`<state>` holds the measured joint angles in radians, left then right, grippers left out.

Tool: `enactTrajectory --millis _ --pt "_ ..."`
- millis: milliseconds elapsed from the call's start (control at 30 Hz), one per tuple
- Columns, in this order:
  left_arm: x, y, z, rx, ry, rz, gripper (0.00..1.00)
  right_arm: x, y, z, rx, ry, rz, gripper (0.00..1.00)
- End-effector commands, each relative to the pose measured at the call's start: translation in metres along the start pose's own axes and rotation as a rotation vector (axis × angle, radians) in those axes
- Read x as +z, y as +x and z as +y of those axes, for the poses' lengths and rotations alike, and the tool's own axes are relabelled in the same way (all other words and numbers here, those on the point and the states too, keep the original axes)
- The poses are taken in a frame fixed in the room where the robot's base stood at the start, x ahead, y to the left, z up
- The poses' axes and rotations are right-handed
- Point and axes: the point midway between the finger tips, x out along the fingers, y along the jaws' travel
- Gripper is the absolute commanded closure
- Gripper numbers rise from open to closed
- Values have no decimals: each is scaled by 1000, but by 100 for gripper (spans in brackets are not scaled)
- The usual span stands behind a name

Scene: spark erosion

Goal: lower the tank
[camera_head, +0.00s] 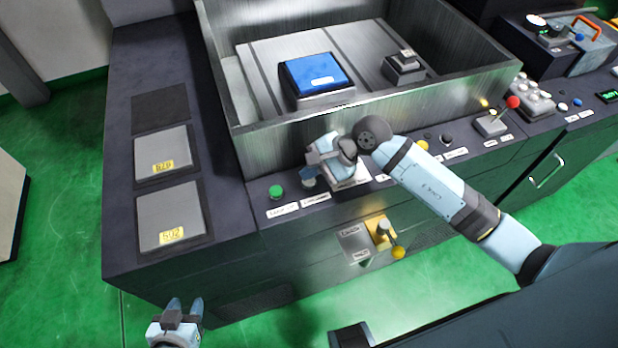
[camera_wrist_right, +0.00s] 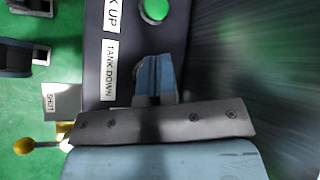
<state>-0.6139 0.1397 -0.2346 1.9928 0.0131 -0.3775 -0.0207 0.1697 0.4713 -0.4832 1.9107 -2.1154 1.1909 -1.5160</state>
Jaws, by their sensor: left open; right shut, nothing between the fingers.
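The tank (camera_head: 290,128) is an open metal basin with raised walls on top of the machine. A green button (camera_head: 276,191) sits at the left of the front panel; in the right wrist view the green button (camera_wrist_right: 154,10) is beside a label partly cut off, ending "K UP". The "TANK DOWN" label (camera_wrist_right: 109,70) is further along. My right gripper (camera_head: 311,176) is shut and empty, with its fingers (camera_wrist_right: 154,72) over the panel beside that label. They hide the button there; I cannot tell whether they touch it. My left gripper (camera_head: 182,308) is open and empty, low in front of the machine.
A blue block (camera_head: 317,76) and a small grey block (camera_head: 404,65) stand inside the tank. A yellow-knobbed lever (camera_head: 397,252) sticks out of the front below the panel. A red-knobbed lever (camera_head: 512,102) is at the right. Two grey plates (camera_head: 170,212) lie on the left top.

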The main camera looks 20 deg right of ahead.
Motion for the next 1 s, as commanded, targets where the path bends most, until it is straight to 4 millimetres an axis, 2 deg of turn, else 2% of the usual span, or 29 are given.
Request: enactTrajectory --millis 600,1000 --pt "0 0 0 1 0 1 57 0 0 0 0 0 0 100" --pt "11 7 0 1 0 1 57 -5 6 5 0 0 1 100"
